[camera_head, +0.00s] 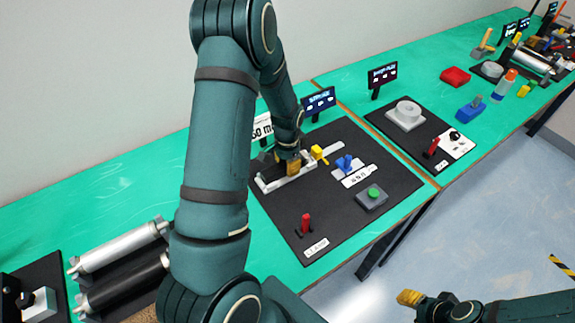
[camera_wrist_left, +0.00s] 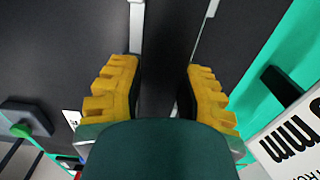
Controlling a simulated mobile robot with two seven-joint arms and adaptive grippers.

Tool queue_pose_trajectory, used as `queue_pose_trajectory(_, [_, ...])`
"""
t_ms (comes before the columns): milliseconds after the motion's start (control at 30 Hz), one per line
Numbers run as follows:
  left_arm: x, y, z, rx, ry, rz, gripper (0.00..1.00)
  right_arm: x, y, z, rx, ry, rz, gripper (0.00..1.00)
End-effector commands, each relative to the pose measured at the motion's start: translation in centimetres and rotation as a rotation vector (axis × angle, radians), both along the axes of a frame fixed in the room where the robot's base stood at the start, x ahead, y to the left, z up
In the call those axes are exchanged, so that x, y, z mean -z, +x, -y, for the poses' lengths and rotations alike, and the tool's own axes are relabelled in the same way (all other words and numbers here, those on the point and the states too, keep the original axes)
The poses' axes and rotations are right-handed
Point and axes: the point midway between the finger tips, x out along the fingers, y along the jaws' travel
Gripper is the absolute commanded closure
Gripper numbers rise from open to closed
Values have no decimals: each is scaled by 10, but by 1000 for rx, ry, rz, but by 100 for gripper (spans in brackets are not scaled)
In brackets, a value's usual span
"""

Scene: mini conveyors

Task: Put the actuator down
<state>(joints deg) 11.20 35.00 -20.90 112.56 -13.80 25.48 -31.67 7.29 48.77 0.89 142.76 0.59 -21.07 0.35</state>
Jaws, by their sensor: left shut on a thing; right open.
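My left gripper (camera_head: 290,166) is low over the white-railed conveyor (camera_head: 270,185) on the black mat. It is shut on the actuator, which I can hardly make out behind the fingers. In the left wrist view the yellow fingers (camera_wrist_left: 160,88) stand either side of a dark strip, with white rails beyond. I cannot tell whether the held actuator touches the conveyor. My right gripper (camera_head: 410,298) is open, low at the right, away from the table.
On the same mat (camera_head: 285,215) are a blue part (camera_head: 345,163), a grey box with a green button (camera_head: 373,195) and a red lever (camera_head: 306,223). A sign (camera_head: 262,128) and a dark display (camera_head: 319,101) stand behind. Silver and black rollers (camera_head: 118,248) lie left.

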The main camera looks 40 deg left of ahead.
Motion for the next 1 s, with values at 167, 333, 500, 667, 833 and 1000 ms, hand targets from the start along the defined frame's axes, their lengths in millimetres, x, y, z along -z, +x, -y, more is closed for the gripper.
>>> queue_pose_trajectory(167, [2, 1, 0, 0, 1, 4, 100, 0, 0, 0, 0, 0, -1, 53])
queue_pose_trajectory(333, [4, 1, 0, 0, 0, 3, 100, 2, -1, 0, -1, 0, -1, 53])
queue_pose_trajectory(500, [6, 1, 0, 0, 0, 2, 39, 3, -1, 0, -2, 0, -2, 53])
queue_pose_trajectory(667, [5, 1, 0, 0, 0, 2, 39, 3, -1, 0, -2, 0, -2, 53])
queue_pose_trajectory(833, [3, 1, 0, 0, 0, 2, 39, 1, -1, 0, -2, 0, -2, 53])
queue_pose_trajectory(1000, [-16, 1, 0, 1, 1, 5, 39, -3, 1, 0, 2, 0, 2, 53])
